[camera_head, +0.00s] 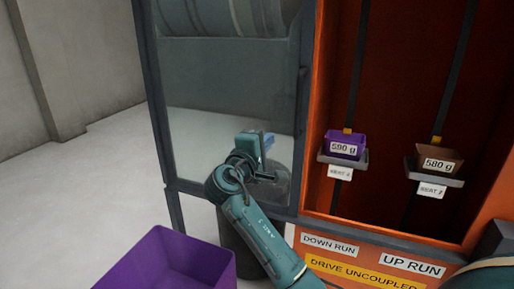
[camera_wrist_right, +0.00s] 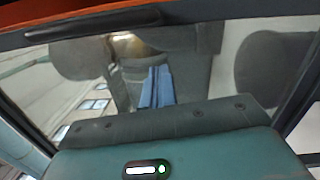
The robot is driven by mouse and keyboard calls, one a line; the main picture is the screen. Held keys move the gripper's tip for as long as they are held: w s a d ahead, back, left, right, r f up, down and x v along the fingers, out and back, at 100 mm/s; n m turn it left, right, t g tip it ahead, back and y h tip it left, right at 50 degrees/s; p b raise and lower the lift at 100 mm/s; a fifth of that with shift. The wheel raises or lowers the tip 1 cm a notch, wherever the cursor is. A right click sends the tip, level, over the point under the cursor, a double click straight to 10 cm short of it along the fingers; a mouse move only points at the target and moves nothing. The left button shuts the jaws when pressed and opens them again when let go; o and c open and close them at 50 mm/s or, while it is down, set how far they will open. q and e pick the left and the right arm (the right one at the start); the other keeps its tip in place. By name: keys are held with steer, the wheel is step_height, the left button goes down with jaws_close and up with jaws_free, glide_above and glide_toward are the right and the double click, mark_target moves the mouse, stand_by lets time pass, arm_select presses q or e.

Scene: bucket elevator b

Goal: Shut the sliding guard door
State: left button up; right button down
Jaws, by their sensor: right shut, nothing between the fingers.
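The sliding guard door (camera_head: 200,85) is a clear panel in a dark grey frame. It stands to the left of the orange cabinet's opening (camera_head: 400,90), which is uncovered. My right gripper (camera_head: 258,147) is in front of the door's lower right part; its blue fingers (camera_wrist_right: 155,87) are shut with nothing between them. A dark bar (camera_wrist_right: 92,22), which looks like a handle, lies across the top left of the wrist view, apart from the fingers. Whether the fingers touch the panel cannot be told. My left gripper is not in view.
Inside the opening hang a purple bucket (camera_head: 345,145) and a brown bucket (camera_head: 438,158) on dark belts. A purple bin (camera_head: 165,262) stands at the lower left. A dark round container (camera_head: 238,240) is behind my right arm. The floor at left is clear.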

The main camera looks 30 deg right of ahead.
steer(key=s+d, duration=0.1)
steer(key=s+d+p, duration=0.1)
steer(key=d, duration=0.1)
steer(key=shift+s+d+r, duration=0.15)
steer(key=shift+s+r, duration=0.05)
stand_by(0.3)
